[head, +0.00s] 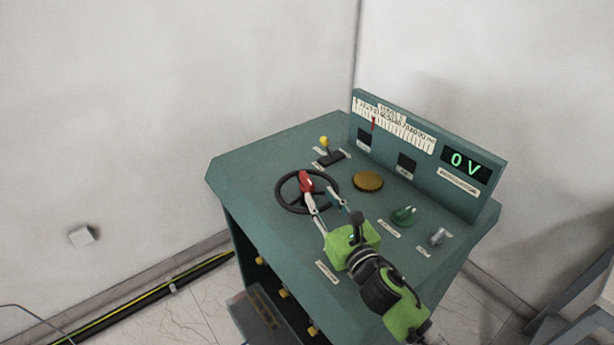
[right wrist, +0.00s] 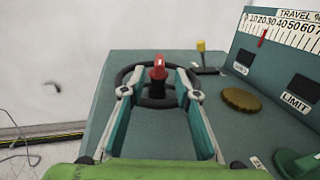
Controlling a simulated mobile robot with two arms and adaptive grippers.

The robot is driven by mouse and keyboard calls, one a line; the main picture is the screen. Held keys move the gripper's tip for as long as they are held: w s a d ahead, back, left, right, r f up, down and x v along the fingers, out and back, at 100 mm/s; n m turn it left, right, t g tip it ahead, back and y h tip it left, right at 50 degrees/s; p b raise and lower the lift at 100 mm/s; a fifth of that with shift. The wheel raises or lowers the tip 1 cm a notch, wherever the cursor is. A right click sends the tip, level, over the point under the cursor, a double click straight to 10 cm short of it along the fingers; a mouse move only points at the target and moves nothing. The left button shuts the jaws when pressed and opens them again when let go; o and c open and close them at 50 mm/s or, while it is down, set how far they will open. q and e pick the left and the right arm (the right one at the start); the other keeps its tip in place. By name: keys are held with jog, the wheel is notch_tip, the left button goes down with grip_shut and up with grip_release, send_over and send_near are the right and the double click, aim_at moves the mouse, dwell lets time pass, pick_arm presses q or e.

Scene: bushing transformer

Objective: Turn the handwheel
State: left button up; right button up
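The black handwheel (head: 281,200) lies on the sloped green top of the console, with a red knob (head: 305,181) on its rim. My right gripper (head: 321,196) reaches in from the lower right, its fingertips over the wheel. There the red knob (right wrist: 158,68) stands upright between the fingertips, with a gap to each. I cannot tell whether a finger touches the rim. My left gripper is not in view.
The console (head: 250,165) also carries a yellow-tipped lever (head: 325,145), a brass disc (head: 368,182), a green knob (head: 404,215) and a grey switch (head: 438,236). A red pointer (head: 373,124) sits on the travel scale. White walls stand behind.

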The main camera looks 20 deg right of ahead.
aim_at(307, 178)
jog(key=w, duration=0.3)
jog(key=w+p, duration=0.1)
jog(key=w, duration=0.2)
jog(key=w+a, duration=0.1)
jog(key=w, duration=0.2)
grip_shut()
